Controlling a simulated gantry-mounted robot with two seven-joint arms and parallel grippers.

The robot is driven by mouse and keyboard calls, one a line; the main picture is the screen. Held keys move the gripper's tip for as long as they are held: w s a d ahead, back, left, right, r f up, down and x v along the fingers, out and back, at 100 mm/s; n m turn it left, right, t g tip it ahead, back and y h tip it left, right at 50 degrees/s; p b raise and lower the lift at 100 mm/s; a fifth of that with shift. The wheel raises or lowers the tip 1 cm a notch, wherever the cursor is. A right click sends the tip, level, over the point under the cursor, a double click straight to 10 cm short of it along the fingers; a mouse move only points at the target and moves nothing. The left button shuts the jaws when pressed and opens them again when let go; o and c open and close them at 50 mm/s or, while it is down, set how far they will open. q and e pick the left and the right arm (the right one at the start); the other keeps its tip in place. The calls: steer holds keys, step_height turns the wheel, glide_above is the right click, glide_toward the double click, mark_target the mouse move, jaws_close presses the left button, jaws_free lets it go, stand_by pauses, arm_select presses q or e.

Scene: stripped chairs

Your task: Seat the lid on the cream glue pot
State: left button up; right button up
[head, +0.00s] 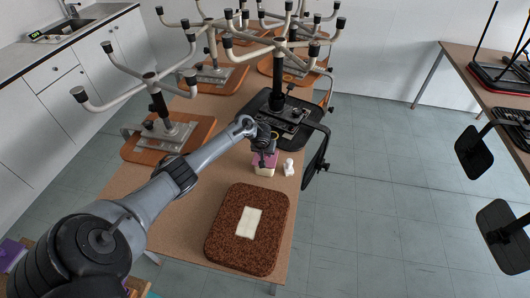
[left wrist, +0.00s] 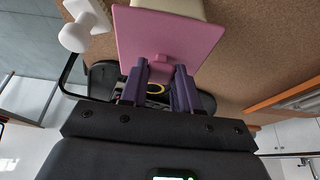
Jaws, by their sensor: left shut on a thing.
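My right gripper is not in view.
A small white knobbed object (head: 289,167) stands close right of the pot. A brown pad (head: 222,235) with a white rectangle (head: 249,222) lies on the nearer table (head: 172,240). Upturned chairs with legs raised, including a black one (head: 290,112), crowd the table behind.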

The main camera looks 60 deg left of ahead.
arm_select(q)
steer(key=shift+f+b, duration=0.35)
steer(key=shift+f, duration=0.55)
stand_by(0.4)
steer(key=o, duration=1.1)
steer(key=shift+r, duration=0.1)
